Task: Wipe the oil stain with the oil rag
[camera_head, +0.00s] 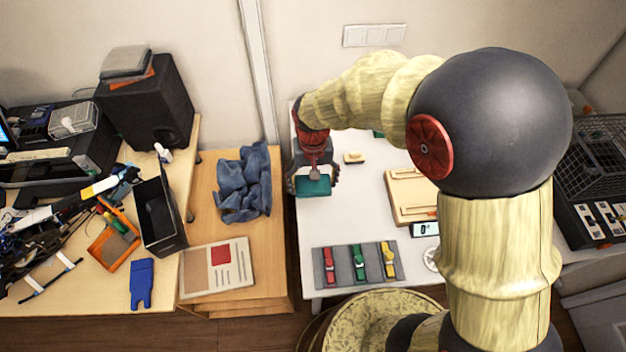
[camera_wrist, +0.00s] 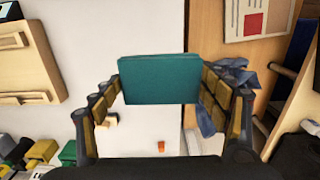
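My gripper (camera_head: 312,174) is over the left edge of the white table (camera_head: 335,220). Its fingers are closed around a teal, flat rectangular piece (camera_head: 314,187), which also shows between the finger pads in the wrist view (camera_wrist: 160,79). I cannot tell from its look whether this piece is the oil rag. A crumpled blue cloth (camera_head: 243,182) lies on the wooden cabinet to the left of my gripper. It shows partly behind the right finger in the wrist view (camera_wrist: 236,74). I cannot make out an oil stain in either view; my arm hides part of the white table.
A grey mat (camera_head: 344,267) with red, green and yellow tools lies at the table's front. A beige tray (camera_head: 407,215) and a small yellowish block (camera_head: 354,157) are right of my gripper. A printed sheet (camera_head: 222,280) lies on the cabinet's front. A black bin (camera_head: 160,210) stands further left.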

